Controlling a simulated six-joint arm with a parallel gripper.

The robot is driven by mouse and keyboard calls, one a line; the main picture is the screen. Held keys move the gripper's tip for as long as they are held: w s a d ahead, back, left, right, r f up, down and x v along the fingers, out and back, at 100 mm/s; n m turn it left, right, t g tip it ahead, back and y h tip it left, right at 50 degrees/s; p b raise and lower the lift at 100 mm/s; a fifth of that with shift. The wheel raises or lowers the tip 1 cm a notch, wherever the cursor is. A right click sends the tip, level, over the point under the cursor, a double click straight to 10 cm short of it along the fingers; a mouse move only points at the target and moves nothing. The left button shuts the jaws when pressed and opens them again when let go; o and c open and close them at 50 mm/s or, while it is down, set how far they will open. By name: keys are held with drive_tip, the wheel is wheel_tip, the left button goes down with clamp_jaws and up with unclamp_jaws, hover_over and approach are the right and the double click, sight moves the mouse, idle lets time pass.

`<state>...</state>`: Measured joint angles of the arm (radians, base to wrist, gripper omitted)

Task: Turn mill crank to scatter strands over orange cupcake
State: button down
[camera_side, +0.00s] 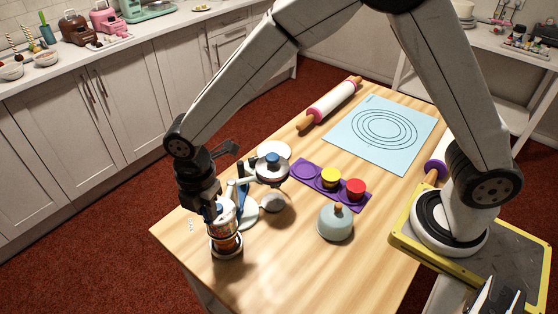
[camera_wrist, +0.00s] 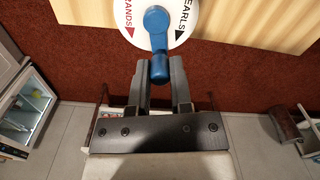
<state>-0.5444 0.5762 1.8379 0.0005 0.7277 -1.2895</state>
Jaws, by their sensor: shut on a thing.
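In the wrist view, my gripper (camera_wrist: 160,66) is shut on the blue crank (camera_wrist: 157,35), with its knob end between the fingertips. The crank lies across a white dial (camera_wrist: 188,22) with lettering that reads partly as strands on the left and pearls on the right. In the side view, my gripper (camera_side: 213,203) points down at the mill (camera_side: 222,214) near the table's left corner. Something orange-brown (camera_side: 229,243) shows below the mill, inside a pale ring. I cannot tell clearly whether it is the orange cupcake. My gripper hides the crank in the side view.
A stand with a blue-topped round head (camera_side: 272,168) is close right of my gripper. A purple tray (camera_side: 306,172) holds a yellow cup (camera_side: 331,178) and a red cup (camera_side: 355,189). A grey-blue dome (camera_side: 336,224) stands in front. The table's front left is clear.

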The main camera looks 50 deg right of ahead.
sight(230, 215)
drive_tip(key=shift+s+d, duration=0.1)
drive_tip(key=shift+s, duration=0.3)
drive_tip(key=shift+s+d, duration=0.4)
drive_tip(key=shift+d, duration=0.15)
idle(0.4)
drive_tip(key=shift+s+d, duration=0.3)
drive_tip(key=shift+d, duration=0.15)
drive_tip(key=shift+d+r, duration=0.1)
drive_tip(key=shift+d, duration=0.65)
